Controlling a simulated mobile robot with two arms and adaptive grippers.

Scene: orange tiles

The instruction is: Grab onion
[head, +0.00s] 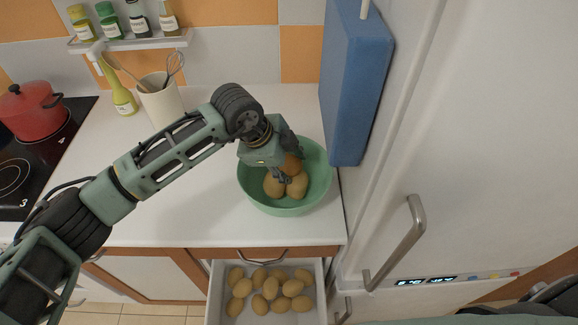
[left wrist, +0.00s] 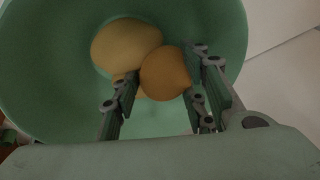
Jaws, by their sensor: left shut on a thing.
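A green bowl (head: 318,180) stands on the white counter beside the fridge. An orange-brown onion (head: 293,164) is in it, above two paler potatoes (head: 274,186). My left gripper (head: 287,163) reaches down into the bowl and is shut on the onion, which it partly hides. In the left wrist view, the onion (left wrist: 166,74) sits between the two fingers of the left gripper (left wrist: 164,76). A potato (left wrist: 122,43) lies right beside it, inside the bowl (left wrist: 222,22). My right gripper is not in view.
An open drawer (head: 216,290) below the counter holds several potatoes (head: 270,288). A blue box (head: 352,90) rises just right of the bowl, against the fridge (head: 490,140). A utensil holder (head: 160,103), a yellow-green bottle (head: 122,100) and a red pot (head: 32,112) stand left.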

